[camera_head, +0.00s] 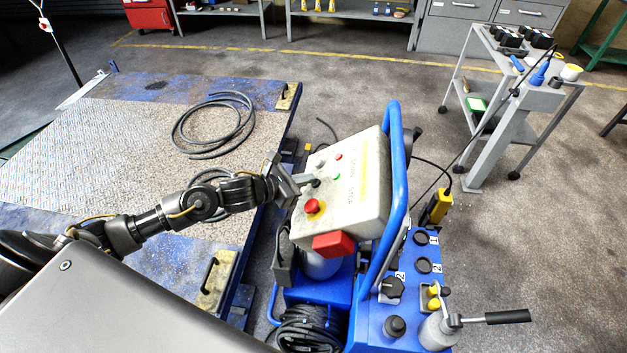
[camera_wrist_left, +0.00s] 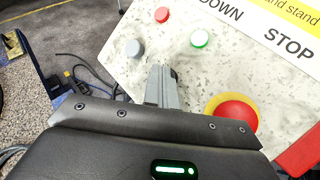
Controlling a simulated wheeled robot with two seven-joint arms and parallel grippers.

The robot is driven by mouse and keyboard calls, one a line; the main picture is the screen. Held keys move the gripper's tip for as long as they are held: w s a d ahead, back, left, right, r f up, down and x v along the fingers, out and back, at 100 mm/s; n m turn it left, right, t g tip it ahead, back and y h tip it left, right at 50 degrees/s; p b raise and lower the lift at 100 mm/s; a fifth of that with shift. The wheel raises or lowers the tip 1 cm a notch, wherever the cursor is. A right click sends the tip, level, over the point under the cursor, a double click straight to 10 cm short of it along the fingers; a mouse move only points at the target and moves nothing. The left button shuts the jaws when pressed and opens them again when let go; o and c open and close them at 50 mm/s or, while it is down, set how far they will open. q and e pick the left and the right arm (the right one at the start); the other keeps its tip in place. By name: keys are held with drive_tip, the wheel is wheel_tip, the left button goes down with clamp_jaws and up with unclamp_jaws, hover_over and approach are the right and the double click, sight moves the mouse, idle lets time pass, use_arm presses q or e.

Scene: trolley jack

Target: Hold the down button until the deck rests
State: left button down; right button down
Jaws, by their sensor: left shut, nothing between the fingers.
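A pale speckled control box (camera_head: 362,190) stands tilted on the blue jack unit. In the wrist view, a green button (camera_wrist_left: 200,38) lies nearest the word DOWN, with a red button (camera_wrist_left: 162,14) and a grey button (camera_wrist_left: 134,48) beside it. A red mushroom button (camera_wrist_left: 232,112) with a yellow ring sits by STOP. My left gripper (camera_head: 312,183) is shut and empty, its tips (camera_wrist_left: 164,72) just short of the green button in the picture. I cannot tell whether they touch the panel. The deck (camera_head: 90,130), a textured plate with blue edges, lies low at the left; its underside is hidden.
A coiled black hose (camera_head: 214,152) lies on the deck. A blue tube handle (camera_head: 396,150) rises beside the box, and a red block (camera_head: 333,245) sticks out below it. A grey trolley (camera_head: 510,115) with tools stands at the right.

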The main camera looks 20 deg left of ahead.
use_arm(q)
drive_tip(key=shift+r, duration=0.1)
idle(0.8)
drive_tip(key=shift+s+a+r+p, duration=0.15)
drive_tip(key=shift+a+r+p, duration=0.15)
drive_tip(key=shift+a+r, duration=0.3)
drive_tip(key=a+r, duration=0.1)
drive_tip(key=a+r+p, duration=0.2)
drive_tip(key=r, duration=0.1)
drive_tip(key=shift+s, duration=0.35)
drive_tip(key=shift+f, duration=0.1)
idle(1.6)
